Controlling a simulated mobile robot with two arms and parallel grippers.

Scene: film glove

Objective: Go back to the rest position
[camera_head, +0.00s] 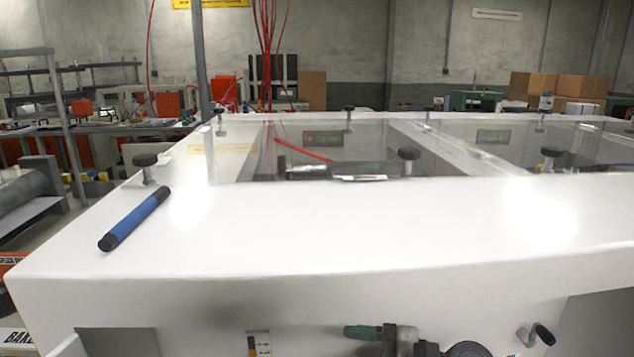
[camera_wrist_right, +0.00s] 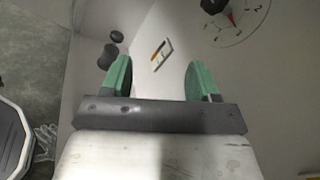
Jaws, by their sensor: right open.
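My right gripper (camera_head: 362,332) shows at the bottom of the head view, low in front of the white machine's front face, with a green finger pointing left. In the right wrist view my right gripper (camera_wrist_right: 158,78) has its two green fingers spread wide, with nothing between them. My left gripper is not in the head view. A blue rod with black ends (camera_head: 135,219) lies slantwise on the left part of the white machine top (camera_head: 330,225), well apart from my right gripper.
A crank handle (camera_head: 537,334) sticks out at the front right. A small orange-and-white item (camera_head: 258,344) is on the front face. Black knobs (camera_head: 146,162) stand around the clear panels (camera_head: 330,145) behind. The white top's front part is otherwise clear. Floor shows in the wrist view.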

